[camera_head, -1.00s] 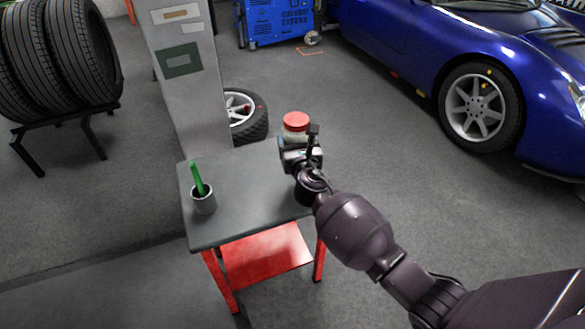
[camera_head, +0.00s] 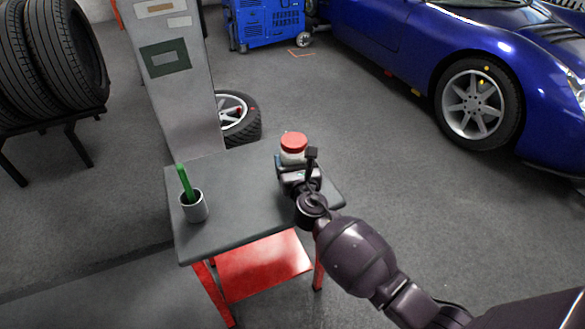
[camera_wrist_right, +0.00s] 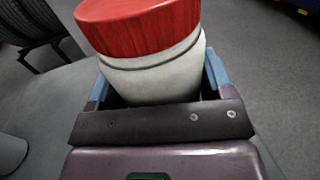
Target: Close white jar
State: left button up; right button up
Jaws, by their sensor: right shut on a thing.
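The white jar (camera_wrist_right: 155,78) stands at the back right of the small table, with a red lid (camera_wrist_right: 138,27) on its top. In the head view the red lid (camera_head: 294,142) shows above my right gripper (camera_head: 290,163), and the jar's body is mostly hidden behind the gripper. In the right wrist view the blue-tipped fingers are on either side of the jar's body, and the gripper is shut on it. The lid looks slightly tilted there, with a dark line below it; I cannot tell how tightly it sits. My left gripper is not in view.
The grey table top (camera_head: 235,225) has free room in its middle. A grey cup (camera_head: 195,207) with a green stick (camera_head: 185,182) stands at its left. A grey pillar (camera_head: 178,80) rises behind the table. A wheel (camera_head: 237,117) lies on the floor beyond.

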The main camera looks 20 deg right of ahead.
notch_tip(320, 180, down, 3)
jog(key=shift+s+r+b, duration=0.1)
jog(key=shift+r+b, duration=0.1)
jog(key=shift+b, duration=0.1)
jog(key=shift+r, duration=0.3)
jog(key=shift+f, duration=0.25)
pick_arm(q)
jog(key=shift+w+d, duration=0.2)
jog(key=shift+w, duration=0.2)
pick_arm(e)
jog(key=o, duration=1.7)
jog(key=shift+r, duration=0.2)
pick_arm(q)
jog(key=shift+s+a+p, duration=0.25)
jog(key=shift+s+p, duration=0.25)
jog(key=shift+p, duration=0.45)
pick_arm(e)
jog(key=s, duration=0.4)
jog(key=s+a, duration=0.1)
jog(key=s, duration=0.2)
jog(key=s+a, duration=0.1)
jog(key=s, duration=0.3)
jog(key=shift+s, duration=0.35)
